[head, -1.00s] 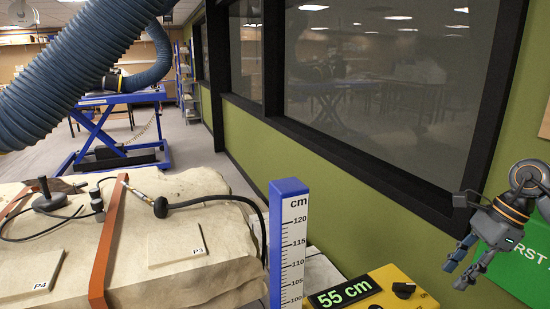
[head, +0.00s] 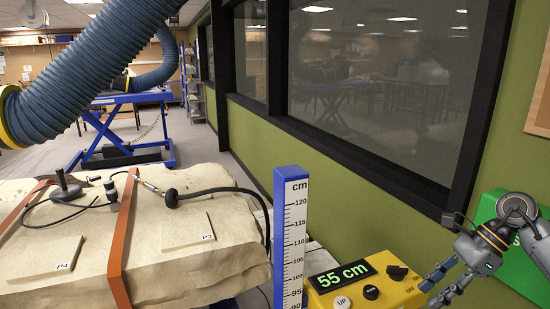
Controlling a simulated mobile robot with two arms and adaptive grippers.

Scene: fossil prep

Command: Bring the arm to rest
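My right gripper (head: 432,291) hangs at the lower right of the head view, at the end of my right arm. Its two fingers point down and to the left, with a gap between them and nothing held. It is apart from the yellow control box (head: 368,287), on that box's right side. My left gripper is not in the head view.
A pale plaster-like block (head: 130,235) with orange straps (head: 121,240) and hoses lies at left. A blue height scale (head: 290,230) stands beside the box. A thick blue duct (head: 90,70) hangs upper left. A blue lift table (head: 120,130) stands behind. A windowed green wall (head: 330,165) runs right.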

